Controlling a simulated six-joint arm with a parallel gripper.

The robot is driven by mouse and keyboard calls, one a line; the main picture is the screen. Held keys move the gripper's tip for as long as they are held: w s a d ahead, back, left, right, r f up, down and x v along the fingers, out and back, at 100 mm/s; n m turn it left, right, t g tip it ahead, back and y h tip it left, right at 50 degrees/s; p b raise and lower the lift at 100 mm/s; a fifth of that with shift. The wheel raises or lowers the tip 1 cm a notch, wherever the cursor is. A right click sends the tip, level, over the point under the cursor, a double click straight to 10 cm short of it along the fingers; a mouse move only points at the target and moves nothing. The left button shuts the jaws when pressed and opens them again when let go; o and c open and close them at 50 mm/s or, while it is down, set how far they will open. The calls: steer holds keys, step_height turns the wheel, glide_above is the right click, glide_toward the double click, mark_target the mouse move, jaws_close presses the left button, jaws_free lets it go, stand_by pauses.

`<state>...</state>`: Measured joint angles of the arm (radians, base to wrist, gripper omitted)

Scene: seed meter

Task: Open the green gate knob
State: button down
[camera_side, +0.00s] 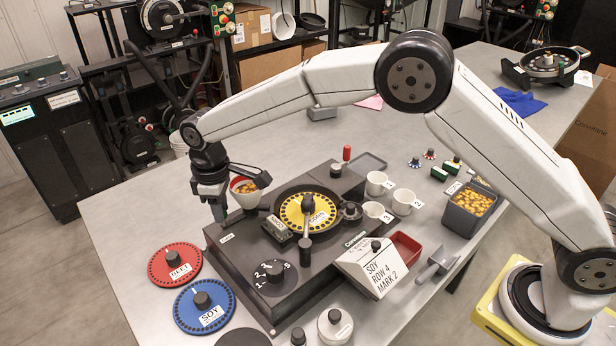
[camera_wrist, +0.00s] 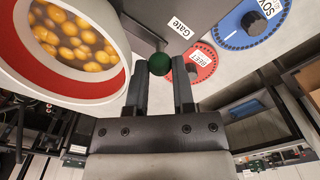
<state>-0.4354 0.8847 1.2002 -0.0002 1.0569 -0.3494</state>
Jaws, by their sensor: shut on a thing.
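The green gate knob (camera_wrist: 159,64) is a small dark green ball in the wrist view, beside the white "Gate" label (camera_wrist: 179,27) on the dark machine body. My gripper (camera_wrist: 160,88) has one finger on each side of the knob and is shut on it. In the side view my gripper (camera_side: 221,212) points down at the left back corner of the seed meter (camera_side: 225,250), and its fingers largely hide the knob. How far the gate stands open cannot be told.
A white hopper (camera_wrist: 125,75) with a red band and yellow seeds stands close beside my gripper. The yellow seed plate (camera_side: 293,217) sits on the meter. Red (camera_side: 160,268) and blue (camera_side: 187,306) plates lie on the table in front. White cups (camera_side: 377,183) stand to the right.

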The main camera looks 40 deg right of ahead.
steer(key=shift+a+r, duration=0.1)
steer(key=shift+a, duration=0.9)
steer(key=c, duration=0.7)
jaws_free()
steer(key=shift+c, duration=0.2)
step_height(320, 180, up, 8)
